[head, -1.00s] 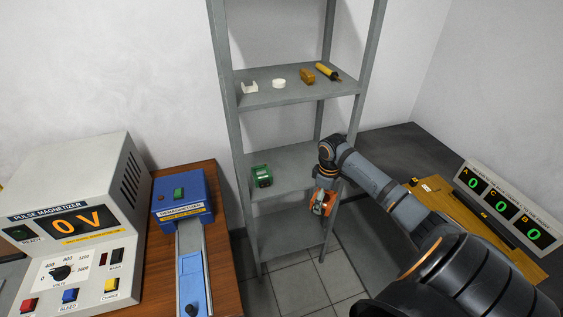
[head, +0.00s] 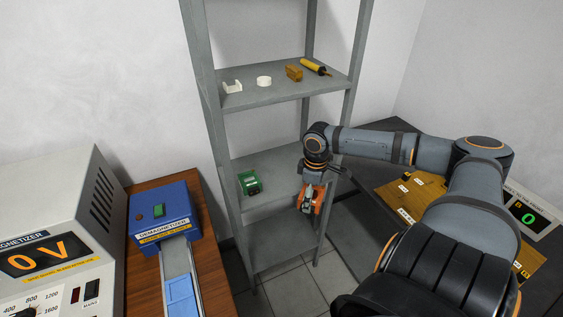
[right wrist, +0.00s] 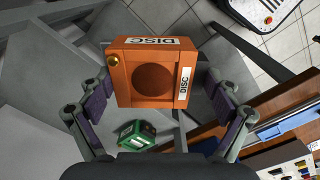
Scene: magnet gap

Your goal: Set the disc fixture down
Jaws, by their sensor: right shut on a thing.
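The disc fixture (right wrist: 140,82) is an orange block with a round recess and white DISC labels. In the right wrist view it sits between the fingers of my right gripper (right wrist: 155,92), which is shut on it. In the head view the orange fixture (head: 317,203) hangs under my right wrist, held by the right gripper (head: 311,194). It is in front of the right part of the grey shelf rack (head: 229,210), near the middle shelf's level. I cannot tell whether it is over a shelf. My left gripper is not in view.
A green device (head: 249,183) stands at the left of the middle shelf. The upper shelf holds a white bracket (head: 232,87), white ring (head: 264,81), brown block (head: 294,72) and yellow-handled tool (head: 314,66). The blue demagnetizer (head: 160,213) stands left; the lower shelf looks clear.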

